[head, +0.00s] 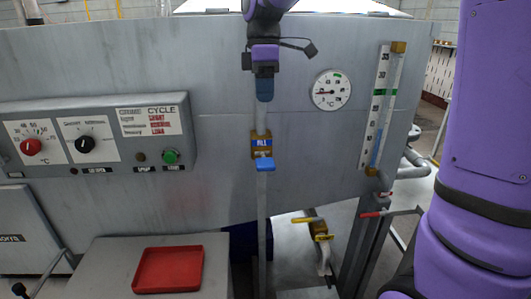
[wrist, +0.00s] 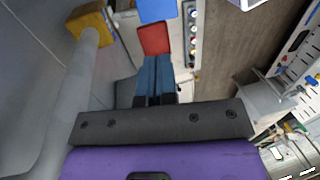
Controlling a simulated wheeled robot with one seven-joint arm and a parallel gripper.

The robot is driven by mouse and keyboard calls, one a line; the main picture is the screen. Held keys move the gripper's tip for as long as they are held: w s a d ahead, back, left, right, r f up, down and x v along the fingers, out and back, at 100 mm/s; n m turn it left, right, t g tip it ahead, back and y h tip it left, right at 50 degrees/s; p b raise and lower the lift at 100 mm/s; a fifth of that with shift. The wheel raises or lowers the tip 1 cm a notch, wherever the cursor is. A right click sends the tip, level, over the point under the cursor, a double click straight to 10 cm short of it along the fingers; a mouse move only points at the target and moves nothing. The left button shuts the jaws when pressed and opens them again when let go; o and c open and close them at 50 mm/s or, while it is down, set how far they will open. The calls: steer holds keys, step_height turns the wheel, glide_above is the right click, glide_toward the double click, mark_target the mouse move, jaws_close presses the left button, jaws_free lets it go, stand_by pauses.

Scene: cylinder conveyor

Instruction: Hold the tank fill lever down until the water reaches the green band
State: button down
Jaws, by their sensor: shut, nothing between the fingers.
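The blue fill lever (head: 264,164) sticks out below a brass valve with a blue label (head: 262,142) on the tank's vertical pipe. My gripper (head: 264,92) is shut and empty, above the lever and apart from it, in front of the pipe. In the wrist view its blue fingers (wrist: 153,82) lie together. A brass block (wrist: 90,24) on the pipe shows there at the upper left. The tall level gauge (head: 371,118) is on the tank's right side. Its green band (head: 379,92) is above the blue water column (head: 378,150).
A control panel (head: 100,179) with knobs is on the tank's left. A red tray (head: 168,270) lies on the bench at lower left. A round dial (head: 331,90) is between pipe and gauge. A yellow-handled valve (head: 320,229) and red-tipped levers (head: 371,214) are at lower right.

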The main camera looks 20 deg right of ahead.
mark_target(266, 163)
steer(key=shift+f, duration=0.1)
steer(key=x, duration=1.3)
steer(key=shift+s+f, duration=0.2)
steer(key=shift+f, duration=0.2)
steer(key=shift+f, duration=0.1)
steer(key=shift+s+a+f+t+h, duration=0.15)
steer(key=shift+s+f+t+h, duration=0.2)
steer(key=shift+f+t, duration=0.3)
steer(key=shift+s+f, duration=0.15)
steer(key=shift+f, duration=0.6)
steer(key=shift+s+f, duration=0.15)
steer(key=shift+f, duration=0.8)
steer(key=shift+s+f, duration=0.15)
steer(key=shift+s, duration=0.05)
stand_by(3.5)
